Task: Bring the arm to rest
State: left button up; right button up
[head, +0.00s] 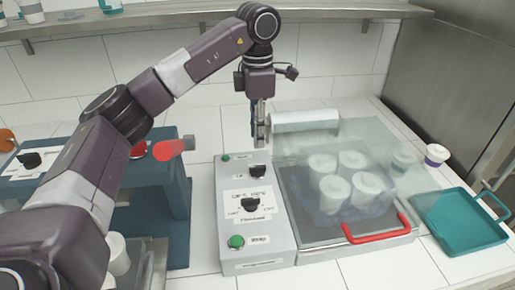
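My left arm comes in from the left and arches over the counter. Its gripper (260,138) points down behind the control box (256,228), near the left end of a white roller-like part. The fingers are seen edge-on and small, so their opening is unclear. Nothing shows held in them. The control box has a black knob (250,205) and a green button (236,242). To its right, the filler's clear lid (350,150) with a red handle (375,232) covers several white cups (335,190). My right gripper is out of view.
A teal tray (460,222) lies at the right. A white cup with a purple band (436,156) stands behind it. A blue machine with a red cylinder (168,150) stands at the left, partly behind my arm. A shelf (150,18) runs along the wall above.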

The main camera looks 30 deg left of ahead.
pick_arm(q)
jog(key=shift+r, duration=0.95)
